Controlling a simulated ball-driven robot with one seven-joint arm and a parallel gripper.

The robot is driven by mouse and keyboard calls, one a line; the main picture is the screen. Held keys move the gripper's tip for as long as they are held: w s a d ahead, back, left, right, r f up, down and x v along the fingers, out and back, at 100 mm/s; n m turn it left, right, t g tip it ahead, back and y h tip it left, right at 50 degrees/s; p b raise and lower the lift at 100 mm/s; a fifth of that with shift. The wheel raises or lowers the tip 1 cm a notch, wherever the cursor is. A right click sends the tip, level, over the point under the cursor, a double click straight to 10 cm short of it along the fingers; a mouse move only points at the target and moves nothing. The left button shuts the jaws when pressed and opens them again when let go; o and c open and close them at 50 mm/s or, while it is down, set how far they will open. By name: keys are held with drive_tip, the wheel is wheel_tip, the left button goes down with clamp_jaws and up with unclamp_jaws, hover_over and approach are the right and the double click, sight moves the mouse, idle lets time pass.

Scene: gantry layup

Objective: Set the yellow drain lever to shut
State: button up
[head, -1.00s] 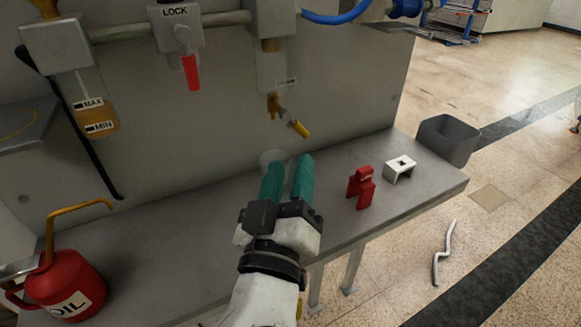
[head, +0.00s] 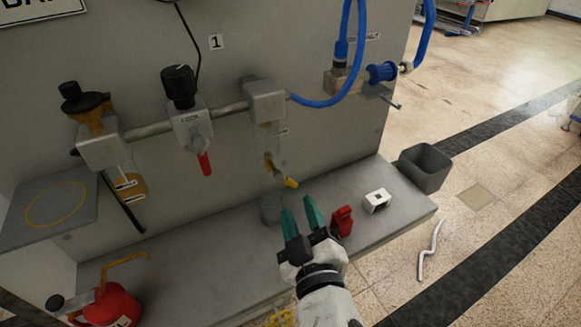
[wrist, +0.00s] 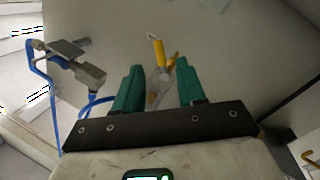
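The yellow drain lever (head: 291,183) sits under a clear bowl (head: 266,140) on the right-hand unit of the wall pipe. In the head view it slopes down to the right from a brass drain valve (head: 270,164). The lever also shows in the wrist view (wrist: 158,51), beyond and between the fingertips. My gripper (head: 299,207) is open with its teal fingers apart and nothing between them. In the head view its fingertips are just below the lever; I see no contact. The fingers also show in the wrist view (wrist: 160,75).
A grey cup (head: 270,209) stands on the bench (head: 190,252) below the valve. A red clip-like part (head: 342,222) and a white block (head: 377,200) lie to the right. A red lever (head: 204,164) hangs left. A blue hose (head: 330,102) runs above. A red oil can stands front left.

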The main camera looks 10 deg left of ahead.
sight(292, 186)
drive_tip(key=p+x, duration=0.1)
drive_tip(key=x, duration=0.9)
clamp_jaws()
